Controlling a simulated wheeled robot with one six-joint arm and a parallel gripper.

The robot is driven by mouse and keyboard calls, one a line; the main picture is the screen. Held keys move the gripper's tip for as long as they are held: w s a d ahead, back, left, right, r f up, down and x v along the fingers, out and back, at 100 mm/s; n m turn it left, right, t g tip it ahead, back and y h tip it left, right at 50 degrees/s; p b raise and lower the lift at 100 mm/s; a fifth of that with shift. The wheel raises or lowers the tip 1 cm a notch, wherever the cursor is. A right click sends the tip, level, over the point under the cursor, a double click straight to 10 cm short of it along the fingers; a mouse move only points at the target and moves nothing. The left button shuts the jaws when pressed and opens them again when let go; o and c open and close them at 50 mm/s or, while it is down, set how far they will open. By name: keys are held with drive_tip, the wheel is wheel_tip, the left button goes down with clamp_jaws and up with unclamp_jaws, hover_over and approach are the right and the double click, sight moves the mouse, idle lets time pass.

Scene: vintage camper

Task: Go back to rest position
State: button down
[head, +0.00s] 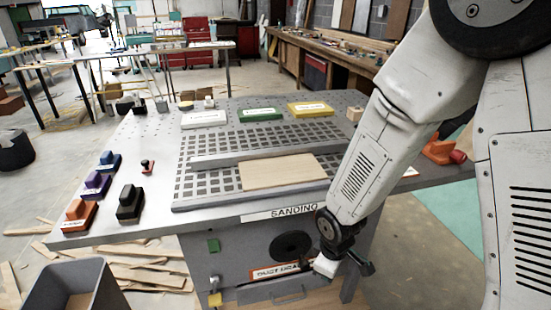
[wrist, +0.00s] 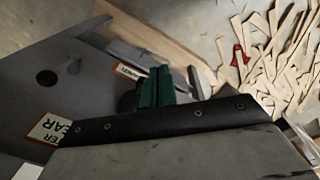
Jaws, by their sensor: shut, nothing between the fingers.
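My gripper (head: 345,264) hangs low in front of the sanding bench (head: 250,214), below its front edge and to the right of the dark round opening in the front panel. The arm comes down from the upper right. In the wrist view my gripper's green fingers (wrist: 157,88) are together with nothing between them. The grey bench panel fills the left of that view. The fingertips appear small and dark in the head view.
A wooden board (head: 284,171) lies on the bench grid. Several sanding blocks (head: 130,204) stand at the left. Wood scraps (head: 140,268) litter the floor near a grey bin (head: 75,287). An orange tool (head: 438,151) sits at the right. Green-marked floor at lower right is clear.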

drive_tip(key=s+d+r+m, duration=0.4)
drive_tip(key=s+r, duration=0.2)
drive_tip(key=r, duration=0.4)
drive_tip(key=s+d+r+m, duration=0.3)
drive_tip(key=s+d+r, duration=0.1)
drive_tip(key=r, duration=0.6)
drive_tip(key=s+d+r+m, duration=0.4)
drive_tip(key=s+r, duration=0.3)
drive_tip(key=r, duration=0.3)
drive_tip(key=shift+s+d+m, duration=0.3)
drive_tip(key=shift+d, duration=0.3)
